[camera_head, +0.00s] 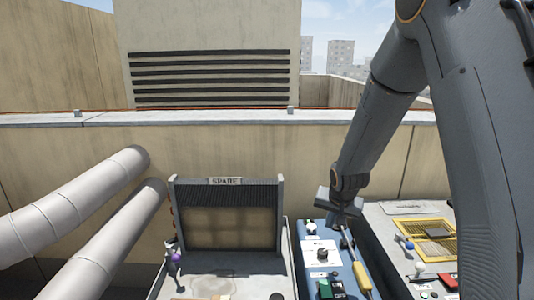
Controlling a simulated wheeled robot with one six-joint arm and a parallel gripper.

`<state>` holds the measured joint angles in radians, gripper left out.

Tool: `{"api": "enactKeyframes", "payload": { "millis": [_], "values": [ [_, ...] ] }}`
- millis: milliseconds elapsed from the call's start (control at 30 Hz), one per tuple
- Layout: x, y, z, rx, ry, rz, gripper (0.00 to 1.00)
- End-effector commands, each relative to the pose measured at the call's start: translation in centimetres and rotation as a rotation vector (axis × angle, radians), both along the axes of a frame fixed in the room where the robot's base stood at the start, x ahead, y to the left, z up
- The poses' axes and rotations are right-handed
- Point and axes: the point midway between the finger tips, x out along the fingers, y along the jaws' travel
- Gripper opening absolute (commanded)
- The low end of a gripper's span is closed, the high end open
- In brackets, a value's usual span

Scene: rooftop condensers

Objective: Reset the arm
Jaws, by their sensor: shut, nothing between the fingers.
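My arm reaches down from the upper right. My gripper (342,221) is at its lower end, small in view, above the back part of a blue panel (309,267). The fingers are shut and hold nothing. A tool with a yellow handle (361,276) lies just below and to the right of the gripper, its thin shaft pointing up toward it. From this view I cannot tell how far apart they are in height.
A condenser unit labelled SPARE (225,182) stands left of the blue panel. A grey bench with a yellow-framed grille (425,228) and small knobs is on the right. Two thick pale pipes (75,190) run along the left. A parapet wall (80,155) closes the back.

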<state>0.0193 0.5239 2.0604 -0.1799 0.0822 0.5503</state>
Motion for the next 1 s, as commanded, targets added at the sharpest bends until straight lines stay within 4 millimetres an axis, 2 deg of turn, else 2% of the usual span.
{"api": "enactKeyframes", "payload": {
  "millis": [33,300,400,500,600,700,1000],
  "values": [
    [-2.8,0.0,1.0,-0.020,0.037,0.030,0.00],
    [-18.2,0.6,3.7,-0.086,0.259,0.230,0.00],
    [-23.0,0.9,4.1,-0.089,0.323,0.298,0.00],
    [-26.4,1.2,4.3,-0.088,0.368,0.349,0.00],
    [-28.4,1.6,4.4,-0.086,0.394,0.378,0.00],
    [-29.1,1.6,4.4,-0.085,0.404,0.390,0.00],
    [-29.1,1.6,4.4,-0.085,0.404,0.389,0.00]
  ]
}}
